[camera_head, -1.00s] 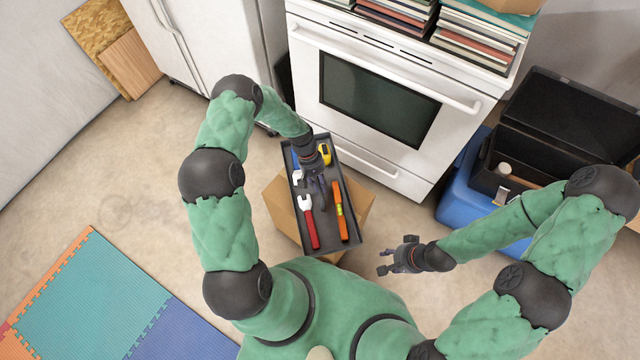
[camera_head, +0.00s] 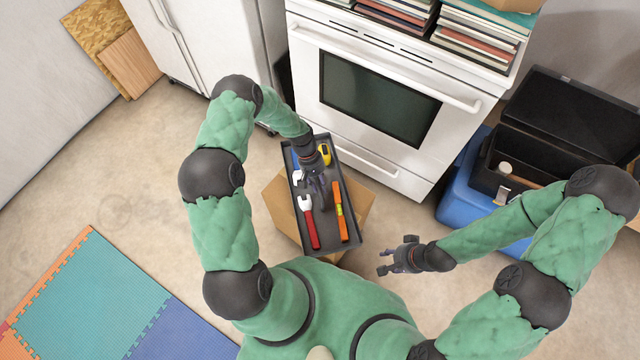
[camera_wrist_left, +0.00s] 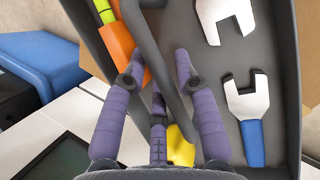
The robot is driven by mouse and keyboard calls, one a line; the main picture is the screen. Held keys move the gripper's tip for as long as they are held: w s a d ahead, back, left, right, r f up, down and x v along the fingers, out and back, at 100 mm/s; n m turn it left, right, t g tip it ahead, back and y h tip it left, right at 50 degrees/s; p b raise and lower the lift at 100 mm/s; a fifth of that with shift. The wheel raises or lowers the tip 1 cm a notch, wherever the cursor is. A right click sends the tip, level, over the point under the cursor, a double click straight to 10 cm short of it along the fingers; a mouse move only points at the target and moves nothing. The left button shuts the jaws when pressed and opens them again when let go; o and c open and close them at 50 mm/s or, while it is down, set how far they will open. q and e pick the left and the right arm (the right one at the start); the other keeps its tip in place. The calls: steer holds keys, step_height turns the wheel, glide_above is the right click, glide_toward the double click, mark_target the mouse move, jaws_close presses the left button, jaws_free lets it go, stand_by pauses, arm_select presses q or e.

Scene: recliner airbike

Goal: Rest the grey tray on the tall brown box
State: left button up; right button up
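The grey tray (camera_head: 325,238) sits over the tall brown box (camera_head: 284,207), whose top shows around it on the left and right. The tray holds a red wrench, an orange level, a yellow tape measure and a blue-handled wrench. It also shows in the left wrist view (camera_wrist_left: 284,90). My left gripper (camera_head: 318,190) is low over the middle of the tray. In the left wrist view my left gripper (camera_wrist_left: 160,62) has its purple fingers spread on both sides of the tray's grey handle (camera_wrist_left: 150,45), with gaps visible. My right gripper (camera_head: 384,262) is open and empty, right of the tray.
A white oven (camera_head: 400,150) stands just behind the box. A blue bin (camera_head: 455,200) with an open black case (camera_head: 570,120) is at the right. Foam mats (camera_head: 100,300) lie at the lower left. The floor left of the box is clear.

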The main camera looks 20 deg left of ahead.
arm_select(q)
steer(key=shift+r, duration=0.25)
stand_by(0.4)
steer(key=shift+r+p, duration=1.4)
steer(key=shift+r, duration=0.4)
steer(key=shift+r, duration=0.2)
steer(key=o, duration=0.5)
steer(key=shift+o, duration=0.2)
steer(key=shift+s, duration=0.1)
steer(key=v, duration=1.2)
